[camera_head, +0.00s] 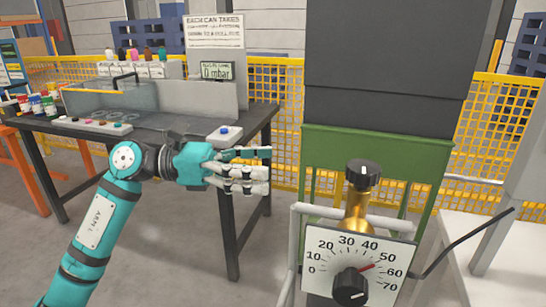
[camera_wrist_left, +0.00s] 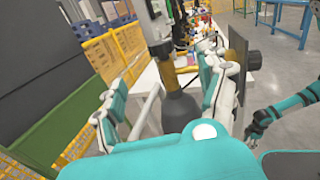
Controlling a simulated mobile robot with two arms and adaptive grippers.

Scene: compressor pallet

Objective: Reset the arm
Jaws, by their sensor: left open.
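My left arm (camera_head: 95,235) comes in from the lower left of the head view, with its forearm bent to the right. My left gripper (camera_head: 266,171) is open and empty, its fingers pointing right in front of the table's right end. It hangs in the air, left of a dial (camera_head: 358,265) and apart from it. In the left wrist view, teal finger pads stand apart on both sides of a dark grey rounded thing (camera_wrist_left: 180,112); I cannot tell what that is.
A brass valve with a black knob (camera_head: 363,175) rises behind the dial. The green frame (camera_head: 375,145) carries a big dark block (camera_head: 385,60). A dark table (camera_head: 165,130) holds a box with a blue button (camera_head: 225,134). Yellow mesh fencing (camera_head: 275,130) stands behind. The floor at lower middle is clear.

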